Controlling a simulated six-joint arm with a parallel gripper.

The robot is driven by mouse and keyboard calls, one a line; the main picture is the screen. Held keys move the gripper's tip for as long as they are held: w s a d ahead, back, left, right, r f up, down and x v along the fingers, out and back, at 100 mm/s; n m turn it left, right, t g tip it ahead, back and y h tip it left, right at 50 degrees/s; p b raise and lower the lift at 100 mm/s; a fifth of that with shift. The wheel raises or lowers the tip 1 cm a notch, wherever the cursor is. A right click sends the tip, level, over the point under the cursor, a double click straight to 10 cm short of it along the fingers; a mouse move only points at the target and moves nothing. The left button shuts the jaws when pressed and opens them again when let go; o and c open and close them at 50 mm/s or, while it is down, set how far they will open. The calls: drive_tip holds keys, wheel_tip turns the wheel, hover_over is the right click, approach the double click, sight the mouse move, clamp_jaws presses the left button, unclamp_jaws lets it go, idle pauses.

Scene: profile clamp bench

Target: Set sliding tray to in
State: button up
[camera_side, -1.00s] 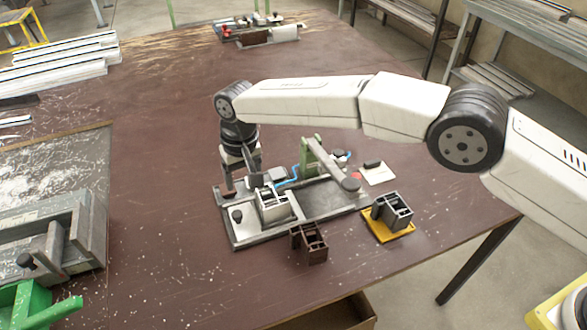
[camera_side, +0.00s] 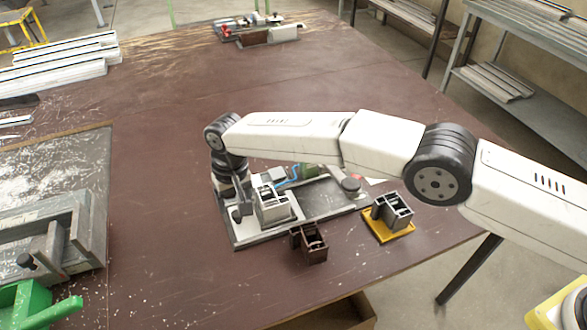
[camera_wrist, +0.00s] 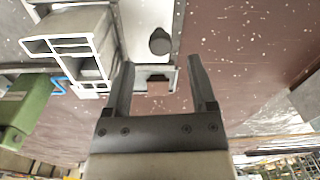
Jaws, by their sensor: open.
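The sliding tray (camera_side: 247,231) is a pale plate at the left end of the grey clamp fixture (camera_side: 275,235). It carries a light grey profile piece (camera_side: 268,207). In the wrist view the tray's black knob (camera_wrist: 160,42) stands just beyond and between my fingertips, not gripped. My gripper (camera_wrist: 158,68) is open and empty, with one finger on each side of the knob's line. In the side view my gripper (camera_side: 240,208) is low over the tray's left end, and partly hides the knob.
A grey profile stands on a yellow plate (camera_side: 391,233) to the right. A green clamp part (camera_wrist: 28,105) is beside the light profile. Bare table lies left of the fixture.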

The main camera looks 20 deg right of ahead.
drive_tip(key=shift+a+f, duration=0.1)
drive_tip(key=shift+f, duration=1.65)
clamp_jaws()
